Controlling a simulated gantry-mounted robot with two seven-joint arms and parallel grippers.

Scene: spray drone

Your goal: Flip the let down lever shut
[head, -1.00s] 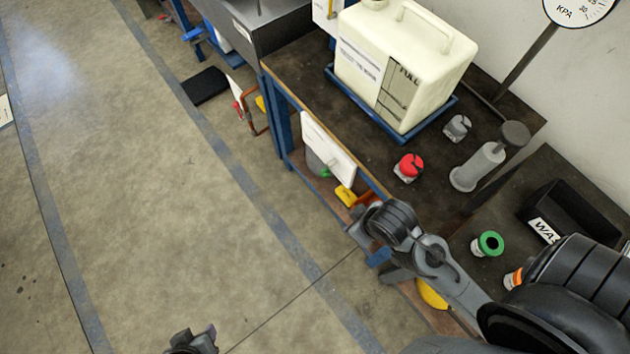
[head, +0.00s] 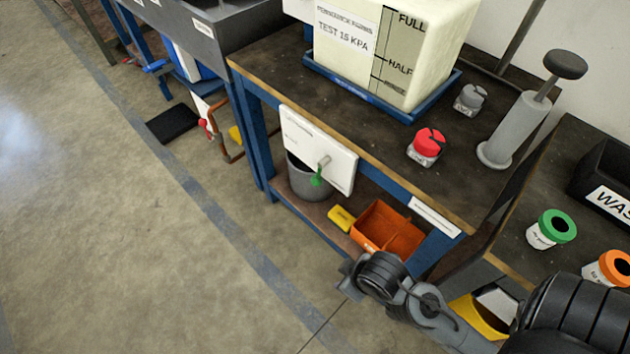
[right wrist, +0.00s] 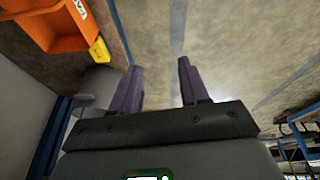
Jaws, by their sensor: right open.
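A green lever (head: 317,178) hangs downward from a pale stub on the white panel (head: 300,140) at the bench's front edge. I take it to be the let down lever; no readable label confirms this. My right gripper (head: 350,283) is below and to the right of the panel, apart from the lever. In the right wrist view its two dark fingers (right wrist: 158,85) are spread with nothing between them. The lever cannot be made out in that view. My left gripper is not in view.
A grey bucket (head: 307,186), yellow block (head: 341,218) and orange bin (head: 384,227) sit on the low shelf behind and beside the panel. A red knob (head: 428,143) and white tank (head: 440,45) stand on the bench top (head: 390,130).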

